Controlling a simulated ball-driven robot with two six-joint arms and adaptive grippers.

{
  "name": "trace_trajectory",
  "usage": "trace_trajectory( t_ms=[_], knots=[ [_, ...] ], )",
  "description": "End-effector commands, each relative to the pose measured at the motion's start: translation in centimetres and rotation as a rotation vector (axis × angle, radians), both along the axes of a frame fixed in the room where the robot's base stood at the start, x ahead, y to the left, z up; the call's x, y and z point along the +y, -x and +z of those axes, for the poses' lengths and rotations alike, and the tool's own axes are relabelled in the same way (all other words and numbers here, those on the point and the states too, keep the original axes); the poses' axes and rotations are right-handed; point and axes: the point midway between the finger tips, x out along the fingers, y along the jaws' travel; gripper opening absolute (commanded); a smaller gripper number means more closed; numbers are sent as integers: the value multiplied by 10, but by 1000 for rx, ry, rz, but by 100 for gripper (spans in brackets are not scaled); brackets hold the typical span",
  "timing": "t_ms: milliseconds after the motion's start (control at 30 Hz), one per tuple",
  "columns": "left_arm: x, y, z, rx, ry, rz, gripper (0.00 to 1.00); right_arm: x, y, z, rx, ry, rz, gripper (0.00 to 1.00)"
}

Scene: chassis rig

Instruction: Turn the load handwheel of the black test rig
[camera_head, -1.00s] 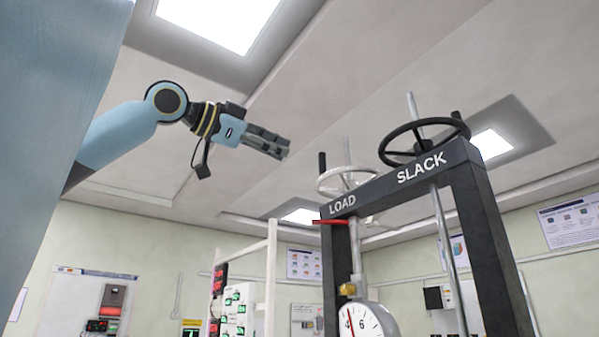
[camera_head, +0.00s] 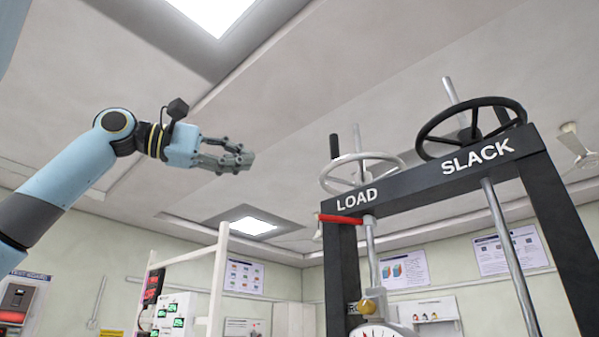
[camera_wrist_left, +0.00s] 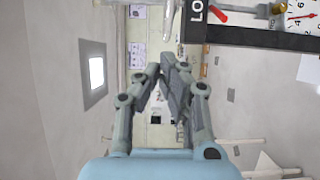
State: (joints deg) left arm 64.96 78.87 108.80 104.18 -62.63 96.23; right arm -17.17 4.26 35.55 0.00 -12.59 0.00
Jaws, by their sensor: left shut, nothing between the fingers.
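The black test rig (camera_head: 408,187) stands at the right of the head view, with LOAD and SLACK lettered on its top beam. The load handwheel (camera_head: 340,181) is the silver wheel with an upright black handle (camera_head: 334,147), above the LOAD end. A black handwheel (camera_head: 430,147) sits above SLACK. My left gripper (camera_head: 248,161) is shut and empty, left of the silver wheel and apart from it. In the left wrist view my left gripper (camera_wrist_left: 165,75) points away, with part of the rig's beam (camera_wrist_left: 262,38) at upper right. My right gripper is not in view.
A red lever (camera_head: 340,219) sticks out left below the LOAD end, above a dial gauge (camera_head: 382,331). A white frame (camera_head: 217,275) and panels with displays (camera_head: 175,315) stand lower left. The space between my gripper and the silver wheel looks clear.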

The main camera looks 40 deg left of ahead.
Motion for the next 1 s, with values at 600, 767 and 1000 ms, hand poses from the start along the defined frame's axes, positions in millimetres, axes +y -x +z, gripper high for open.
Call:
trace_trajectory(
  t_ms=[600,767,1000],
  knots=[
    [-62,-86,7,-5,-3,-6,0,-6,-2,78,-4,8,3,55],
    [-81,-91,5,-5,-3,-3,0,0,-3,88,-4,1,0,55],
    [-90,-93,2,-5,-2,0,0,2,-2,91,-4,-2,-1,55]
  ],
)
